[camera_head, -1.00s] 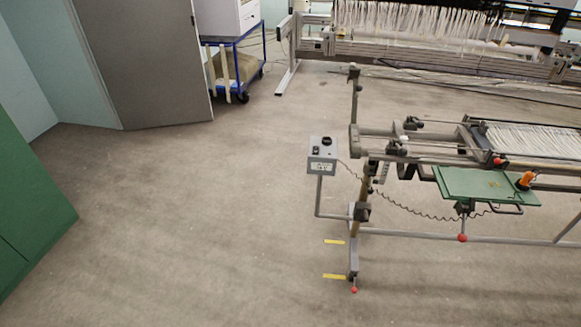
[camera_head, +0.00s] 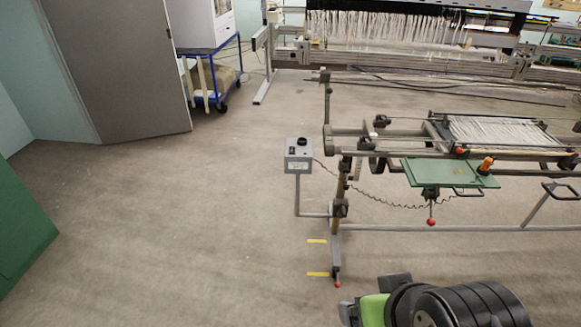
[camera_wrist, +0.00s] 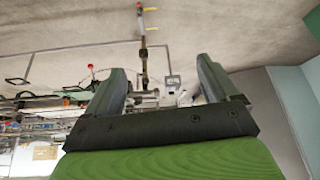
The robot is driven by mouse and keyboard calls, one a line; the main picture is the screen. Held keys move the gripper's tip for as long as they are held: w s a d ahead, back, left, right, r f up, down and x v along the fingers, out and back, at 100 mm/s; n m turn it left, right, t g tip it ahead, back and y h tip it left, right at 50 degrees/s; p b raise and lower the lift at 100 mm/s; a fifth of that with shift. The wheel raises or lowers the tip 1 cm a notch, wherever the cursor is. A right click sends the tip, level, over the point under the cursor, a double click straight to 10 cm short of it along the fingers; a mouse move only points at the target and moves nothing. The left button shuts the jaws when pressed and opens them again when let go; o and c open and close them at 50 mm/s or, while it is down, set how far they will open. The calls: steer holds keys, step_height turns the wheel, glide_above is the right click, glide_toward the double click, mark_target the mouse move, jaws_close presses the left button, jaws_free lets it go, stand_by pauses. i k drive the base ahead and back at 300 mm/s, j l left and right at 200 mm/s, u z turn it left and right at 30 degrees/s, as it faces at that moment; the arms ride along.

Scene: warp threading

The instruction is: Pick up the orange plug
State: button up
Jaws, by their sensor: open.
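The orange plug (camera_head: 487,164) stands on the right part of a small green tray (camera_head: 450,178). The tray is mounted on the front of the grey metal frame machine. My gripper shows in the wrist view (camera_wrist: 168,82) with its two fingers apart and nothing between them. In the head view my arm's black and green links show at the bottom right, well in front of the frame. The gripper is far from the plug. I cannot make out the plug in the wrist view.
A grey control box (camera_head: 299,156) stands on a post at the frame's left, with a coiled cable. Yellow floor marks (camera_head: 317,274) lie beside the frame's foot. A blue cart (camera_head: 208,75) is at the back left.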

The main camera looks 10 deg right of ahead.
mark_target(488, 161)
steer(key=i+l+u, duration=0.4)
steer(key=l, duration=0.7)
steer(key=l+u, duration=0.4)
steer(key=l, duration=0.7)
steer(key=l+u, duration=0.4)
steer(key=l, duration=0.8)
